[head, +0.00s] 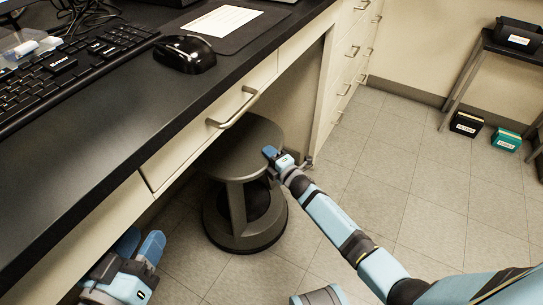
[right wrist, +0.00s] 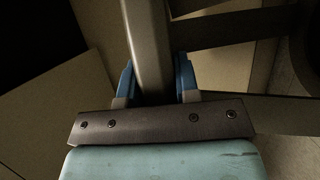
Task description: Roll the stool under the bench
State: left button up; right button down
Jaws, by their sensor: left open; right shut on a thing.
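The dark grey stool (head: 246,237) stands upright on the floor, with a round seat, legs and a ring base. Part of its seat is hidden under the black-topped bench (head: 130,120). My right gripper (head: 272,160) is at the near right side of the stool, just below the seat rim. In the right wrist view, my right gripper's blue fingers (right wrist: 157,82) are on both sides of a stool leg (right wrist: 148,40), shut on it. My left gripper (head: 138,246) is open and empty, low at the left by the bench front, apart from the stool.
A drawer handle (head: 233,108) juts out above the seat. A cabinet with drawers (head: 345,60) stands beyond the knee space. Tiled floor (head: 400,190) is open to the right. A small table (head: 485,50) and two boxes (head: 466,124) are at the far right.

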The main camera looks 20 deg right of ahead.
jog(key=shift+w+a+r, duration=0.1)
jog(key=shift+r, duration=0.05)
jog(key=c, duration=0.8)
grip_release()
jog(key=shift+c, duration=0.2)
pick_arm(q)
jog(key=shift+f, duration=0.15)
jog(key=shift+a, duration=0.1)
pick_arm(e)
jog(key=shift+f, duration=0.2)
